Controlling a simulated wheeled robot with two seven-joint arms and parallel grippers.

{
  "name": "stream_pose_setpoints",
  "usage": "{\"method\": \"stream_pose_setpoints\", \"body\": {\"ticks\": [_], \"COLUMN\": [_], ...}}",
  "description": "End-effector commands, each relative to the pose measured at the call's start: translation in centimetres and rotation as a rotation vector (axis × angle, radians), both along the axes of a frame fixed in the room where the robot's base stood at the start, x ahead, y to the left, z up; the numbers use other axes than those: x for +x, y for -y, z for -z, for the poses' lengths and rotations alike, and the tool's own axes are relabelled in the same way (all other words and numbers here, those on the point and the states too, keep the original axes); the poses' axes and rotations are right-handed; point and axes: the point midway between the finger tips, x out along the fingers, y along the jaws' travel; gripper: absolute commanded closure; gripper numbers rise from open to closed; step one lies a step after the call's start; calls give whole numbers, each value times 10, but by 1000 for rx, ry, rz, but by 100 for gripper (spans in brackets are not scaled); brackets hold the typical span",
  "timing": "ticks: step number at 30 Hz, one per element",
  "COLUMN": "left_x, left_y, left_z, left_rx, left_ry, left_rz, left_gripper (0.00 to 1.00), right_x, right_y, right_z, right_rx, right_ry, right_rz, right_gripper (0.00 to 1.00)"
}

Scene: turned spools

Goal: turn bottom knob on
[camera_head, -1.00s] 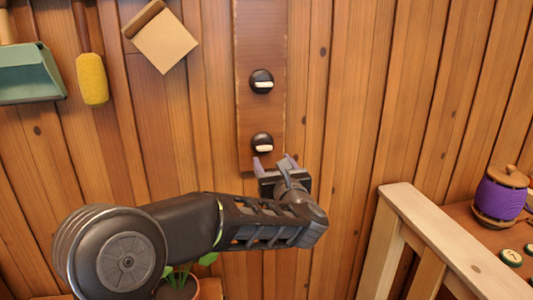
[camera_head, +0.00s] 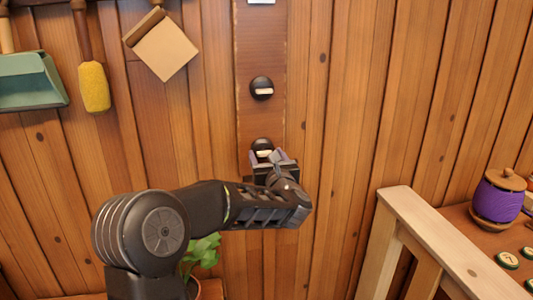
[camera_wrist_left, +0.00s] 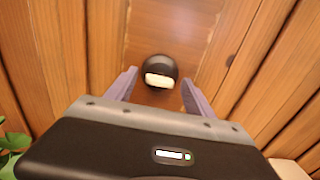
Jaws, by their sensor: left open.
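The bottom knob (camera_head: 262,146) is a round black knob with a cream bar, on a dark wooden panel (camera_head: 262,118) on the wall. In the left wrist view the knob (camera_wrist_left: 159,71) sits ahead, between the two fingers, its cream bar nearly level. My left gripper (camera_head: 268,155) is open, its fingers on both sides of the knob's lower part in the head view. A gap shows between knob and fingers in the left wrist view (camera_wrist_left: 158,92); I cannot tell of any touch. A like top knob (camera_head: 261,88) is above. My right gripper is not in view.
A wooden railing (camera_head: 432,240) stands at the right, before a shelf with a purple spool jar (camera_head: 498,197). A green dustpan (camera_head: 30,82) and a yellow brush (camera_head: 94,88) hang at the left. A potted plant (camera_head: 203,250) is below my arm.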

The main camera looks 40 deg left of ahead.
Motion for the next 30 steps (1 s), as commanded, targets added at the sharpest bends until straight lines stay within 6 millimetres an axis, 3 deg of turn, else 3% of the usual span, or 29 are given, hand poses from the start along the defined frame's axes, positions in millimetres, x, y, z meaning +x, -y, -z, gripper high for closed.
{"method": "stream_pose_setpoints", "body": {"ticks": [8,30], "left_x": [1,1], "left_y": [-1,-1], "left_z": [1,1], "left_rx": [0,-1], "left_ry": [0,-1], "left_rz": [1,1], "left_gripper": [38,99], "right_x": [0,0], "right_y": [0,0], "right_z": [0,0], "right_rx": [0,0], "right_ry": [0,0], "right_rz": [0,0], "right_gripper": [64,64]}}
